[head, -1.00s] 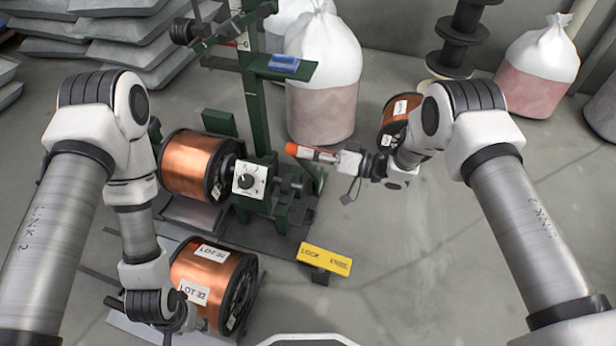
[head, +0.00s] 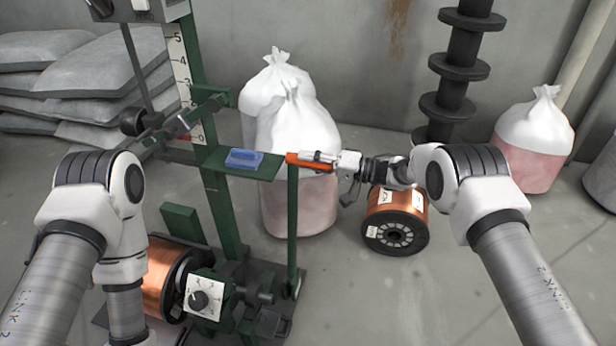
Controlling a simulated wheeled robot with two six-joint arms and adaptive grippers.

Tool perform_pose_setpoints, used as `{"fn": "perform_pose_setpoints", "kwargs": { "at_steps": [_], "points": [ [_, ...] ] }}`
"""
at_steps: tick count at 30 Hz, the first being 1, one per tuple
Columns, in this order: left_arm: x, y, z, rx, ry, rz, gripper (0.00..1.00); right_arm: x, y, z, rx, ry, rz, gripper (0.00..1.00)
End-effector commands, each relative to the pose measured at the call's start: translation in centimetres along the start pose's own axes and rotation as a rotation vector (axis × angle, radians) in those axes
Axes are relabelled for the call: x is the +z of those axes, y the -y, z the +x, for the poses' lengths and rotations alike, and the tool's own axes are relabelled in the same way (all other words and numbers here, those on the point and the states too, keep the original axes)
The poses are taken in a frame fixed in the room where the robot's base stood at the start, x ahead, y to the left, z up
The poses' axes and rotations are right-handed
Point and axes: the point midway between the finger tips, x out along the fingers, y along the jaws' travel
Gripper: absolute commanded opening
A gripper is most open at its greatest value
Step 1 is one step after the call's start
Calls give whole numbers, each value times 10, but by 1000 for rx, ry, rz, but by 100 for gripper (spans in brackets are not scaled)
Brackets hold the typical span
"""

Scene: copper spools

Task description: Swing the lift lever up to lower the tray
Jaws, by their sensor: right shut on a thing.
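The lift lever has an orange grip (head: 300,163) at the top of an upright green bar (head: 292,225), on the right side of the green stand (head: 220,205). My right gripper (head: 318,158) comes in from the right and is shut on the orange grip. The green tray (head: 262,172) juts from the stand at about the same picture height as the grip. A blue block (head: 243,158) lies on the tray. My left gripper is out of view; only its arm shows at lower left.
A copper spool (head: 165,275) and a dial box (head: 203,298) sit low on the stand. Another copper spool (head: 396,215) is on the floor below my right arm. White-topped bags (head: 295,140) stand behind the lever. Grey sacks (head: 60,85) are stacked at left.

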Motion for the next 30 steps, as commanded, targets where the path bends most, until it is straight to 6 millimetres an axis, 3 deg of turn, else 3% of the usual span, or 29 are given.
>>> {"fn": "perform_pose_setpoints", "kwargs": {
  "at_steps": [13,14,15,25,30],
  "points": [
    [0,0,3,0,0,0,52,-9,-2,-1,6,-17,-1,0],
    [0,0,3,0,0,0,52,-9,-2,-2,6,-17,-2,43],
    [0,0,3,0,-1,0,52,-9,-2,-1,6,-16,-2,57],
    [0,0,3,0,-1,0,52,-7,-2,-2,5,-11,0,57],
    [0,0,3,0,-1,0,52,-8,-2,-24,6,-13,1,57]
  ]
}}
